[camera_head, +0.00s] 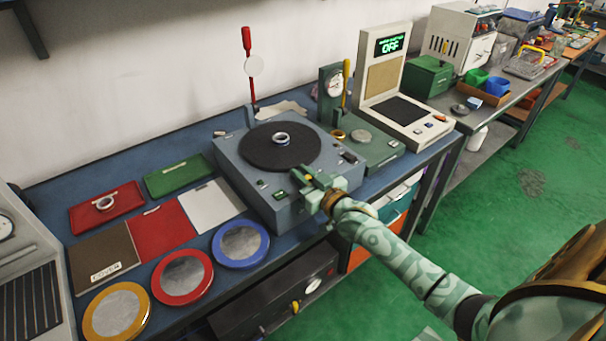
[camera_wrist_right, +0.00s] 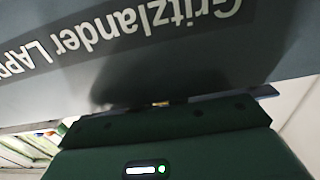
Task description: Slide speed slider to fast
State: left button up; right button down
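The blue-grey lapping machine (camera_head: 240,165) stands on the blue bench, with a dark round plate (camera_head: 262,150) and a metal ring (camera_head: 282,139) on top. Small controls lie along its top: a small green display (camera_head: 280,195) at the front and a dark control (camera_head: 348,157) at the right. I cannot tell which control is the speed slider. My right gripper (camera_head: 308,175) is at the front top edge, between these controls; contact and opening are unclear. In the right wrist view the machine's lettered face (camera_wrist_right: 150,40) fills the top, upside down. My left gripper is out of view.
A green gauge stand (camera_head: 332,90) and a beige device reading OFF (camera_head: 385,75) stand to the right. Coloured trays and round dishes, such as the blue-rimmed dish (camera_head: 240,243), lie to the left. A red-handled lever (camera_head: 247,60) rises behind the machine.

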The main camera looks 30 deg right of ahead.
aim_at(320, 171)
jog(key=d, duration=0.5)
jog(key=shift+w+d, duration=0.2)
jog(key=c, duration=1.4)
grip_release()
jog(key=shift+d, duration=0.1)
jog(key=shift+o, duration=0.2)
jog(key=shift+s, duration=0.2)
jog(key=s+d+p, duration=0.1)
jog(key=s+p, duration=0.3)
jog(key=s, duration=1.2)
jog(key=shift+d, duration=0.1)
